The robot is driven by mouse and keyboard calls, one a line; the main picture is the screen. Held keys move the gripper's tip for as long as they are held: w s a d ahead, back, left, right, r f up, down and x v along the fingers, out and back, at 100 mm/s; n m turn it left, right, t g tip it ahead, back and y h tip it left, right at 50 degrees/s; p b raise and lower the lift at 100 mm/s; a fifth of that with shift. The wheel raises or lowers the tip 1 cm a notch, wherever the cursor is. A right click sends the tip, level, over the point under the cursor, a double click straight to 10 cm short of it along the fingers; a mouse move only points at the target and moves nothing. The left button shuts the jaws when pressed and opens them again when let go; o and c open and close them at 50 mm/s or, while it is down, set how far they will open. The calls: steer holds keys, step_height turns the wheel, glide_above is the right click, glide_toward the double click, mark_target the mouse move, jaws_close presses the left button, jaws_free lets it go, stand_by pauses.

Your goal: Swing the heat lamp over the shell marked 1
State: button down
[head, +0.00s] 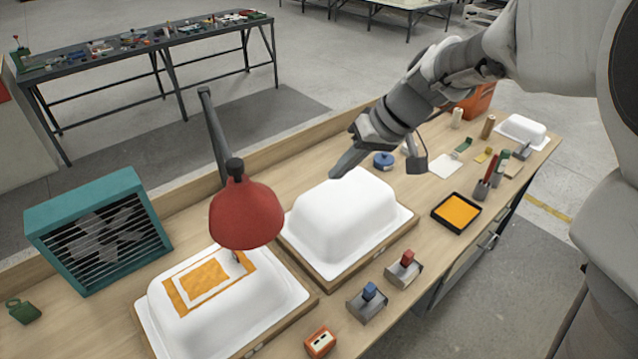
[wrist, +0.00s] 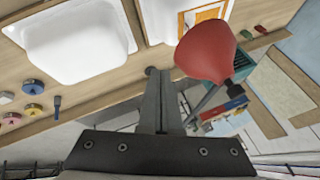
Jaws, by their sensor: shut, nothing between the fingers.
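The heat lamp has a red shade (head: 245,212) on a grey arm (head: 213,135). The shade hangs over the back right part of a white shell with orange rectangles (head: 205,325), at the front left. A plain white shell (head: 345,220) stands to its right on a wooden base. I can read no numeral on either shell. My gripper (head: 345,162) is shut and empty, above the far edge of the plain shell, right of the lamp and apart from the shade. In the wrist view, the red shade (wrist: 205,50) is right of my fingertips (wrist: 158,72).
A teal fan heater (head: 98,230) stands at the bench's left. Two small clamps with blue (head: 369,292) and red (head: 407,258) tops sit along the front edge. A black tray with orange content (head: 457,212) and a small white shell (head: 522,130) lie to the right.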

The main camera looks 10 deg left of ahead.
mark_target(239, 220)
steer(key=s+a+r+p+x, duration=0.1)
steer(key=a+p+x, duration=0.1)
steer(key=x, duration=1)
steer(key=shift+s+a, duration=0.3)
steer(key=shift+s, duration=0.15)
steer(key=shift+s+a, duration=0.1)
steer(key=shift+m+t, duration=0.5)
steer(key=shift+m, duration=0.3)
steer(key=s+a, duration=0.2)
steer(key=a, duration=0.1)
steer(key=s+a, duration=0.5)
steer(key=a, duration=0.1)
steer(key=shift+s+a, duration=0.3)
steer(key=shift+a, duration=0.05)
steer(key=shift+w, duration=0.1)
